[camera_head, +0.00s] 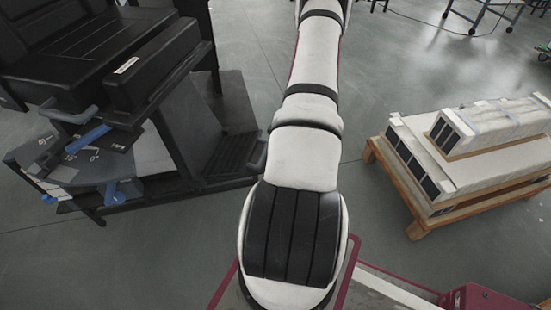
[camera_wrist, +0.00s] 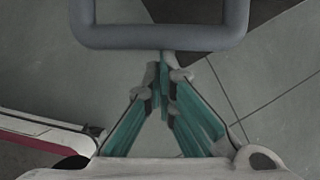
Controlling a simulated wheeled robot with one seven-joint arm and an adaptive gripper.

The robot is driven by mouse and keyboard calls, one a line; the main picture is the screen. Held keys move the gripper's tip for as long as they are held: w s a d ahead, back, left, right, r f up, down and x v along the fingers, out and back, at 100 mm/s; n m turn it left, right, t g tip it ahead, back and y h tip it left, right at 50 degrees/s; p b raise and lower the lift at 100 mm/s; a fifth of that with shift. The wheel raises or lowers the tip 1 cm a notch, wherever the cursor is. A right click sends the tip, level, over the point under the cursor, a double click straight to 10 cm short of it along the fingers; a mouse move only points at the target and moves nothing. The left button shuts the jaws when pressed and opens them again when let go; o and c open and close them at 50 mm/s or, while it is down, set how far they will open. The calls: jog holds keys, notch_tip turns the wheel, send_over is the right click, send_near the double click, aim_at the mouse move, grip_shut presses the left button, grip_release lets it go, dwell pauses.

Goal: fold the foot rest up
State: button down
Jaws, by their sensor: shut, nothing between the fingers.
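The black chair-like unit (camera_head: 110,70) stands at the left in the head view. Low on its right side is a dark ribbed plate (camera_head: 232,153), which looks like the foot rest, lying roughly flat near the floor with a rounded bar at its outer edge. In the wrist view a grey tubular loop (camera_wrist: 160,38) crosses the top, probably that bar. My gripper (camera_wrist: 165,75) has teal fingers drawn together at the tips, with nothing between them. The tips are close below the tube in the picture; I cannot tell whether they touch. The gripper is hidden in the head view.
A wooden pallet (camera_head: 415,228) with pale boxed goods (camera_head: 460,150) stands at the right. Blue levers (camera_head: 88,138) project under the black seat. A wheeled metal frame (camera_head: 485,12) is at the back right.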

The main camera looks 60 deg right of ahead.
jog(key=w+a+r+g+p, duration=0.1)
jog(key=w+r+g+p, duration=0.1)
jog(key=w+r, duration=0.6)
jog(key=w+a+r+g+p, duration=0.2)
jog(key=w+r+p, duration=0.3)
jog(key=w+r, duration=0.4)
jog(key=shift+w+a+r+h, duration=0.25)
jog(key=shift+w+h, duration=0.15)
jog(key=shift+w, duration=0.65)
